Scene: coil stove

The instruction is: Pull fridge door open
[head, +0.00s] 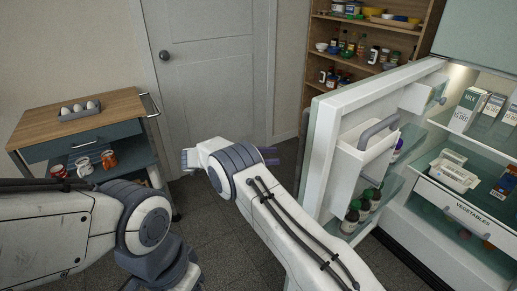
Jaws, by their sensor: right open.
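The fridge door (331,125) stands wide open at the right of the head view, swung out to the left of the fridge (440,232). Its white inner side, with a bin and bottles, faces the fridge interior. The door's outer face and handle are mostly hidden.
A closed grey room door (215,80) is behind. A wooden shelf (320,30) with jars and bowls stands behind the fridge door. Dark floor shows between cart and fridge.

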